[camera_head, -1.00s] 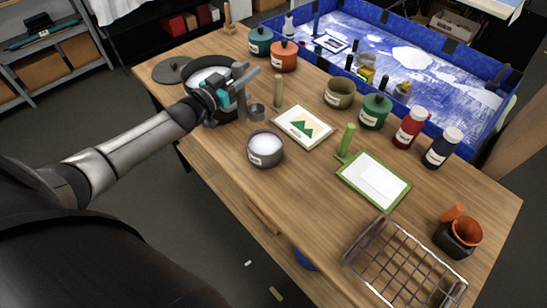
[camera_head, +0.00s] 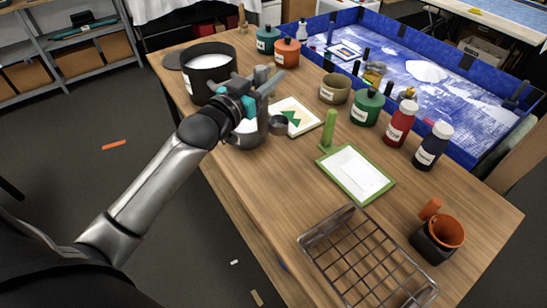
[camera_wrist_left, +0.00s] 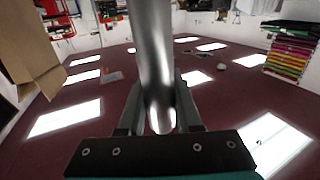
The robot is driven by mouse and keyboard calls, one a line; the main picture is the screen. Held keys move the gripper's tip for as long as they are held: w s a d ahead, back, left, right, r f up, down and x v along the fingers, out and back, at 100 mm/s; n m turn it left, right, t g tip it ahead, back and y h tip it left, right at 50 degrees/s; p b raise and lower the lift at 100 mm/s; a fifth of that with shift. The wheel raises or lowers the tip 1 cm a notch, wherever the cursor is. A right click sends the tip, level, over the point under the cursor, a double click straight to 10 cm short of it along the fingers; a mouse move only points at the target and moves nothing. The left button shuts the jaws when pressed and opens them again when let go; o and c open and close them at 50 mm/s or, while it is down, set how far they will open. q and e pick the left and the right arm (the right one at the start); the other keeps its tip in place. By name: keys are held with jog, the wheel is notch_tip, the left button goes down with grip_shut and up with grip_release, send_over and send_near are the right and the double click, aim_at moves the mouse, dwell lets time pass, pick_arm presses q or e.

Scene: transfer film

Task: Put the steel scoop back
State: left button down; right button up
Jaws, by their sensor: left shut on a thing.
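My left gripper (camera_head: 262,92) is shut on the handle of the steel scoop, a small grey metal cup (camera_head: 279,125) in the head view. The scoop's smooth round metal handle (camera_wrist_left: 155,50) stands between the fingers in the left wrist view. The scoop is above the table, beside a grey pot (camera_head: 247,138) with a label and pale contents, partly hidden by my gripper. A large black pot (camera_head: 208,88) with white contents stands behind the gripper to the left. My right gripper is out of view.
A picture card (camera_head: 305,110) and a green-framed screen (camera_head: 353,191) with a green handle (camera_head: 329,130) lie to the right. Lidded jars and bottles line the blue-walled tray (camera_head: 450,135). A wire basket (camera_head: 318,226) and an orange cup (camera_head: 447,231) stand near the front right.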

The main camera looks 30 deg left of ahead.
pick_arm(q)
notch_tip(320, 180, down, 18)
jog(key=b, duration=0.3)
jog(key=shift+r, duration=0.25)
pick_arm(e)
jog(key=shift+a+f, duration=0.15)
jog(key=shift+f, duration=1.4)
pick_arm(q)
jog(key=shift+f, duration=0.15)
jog(key=c, duration=0.6)
grip_release()
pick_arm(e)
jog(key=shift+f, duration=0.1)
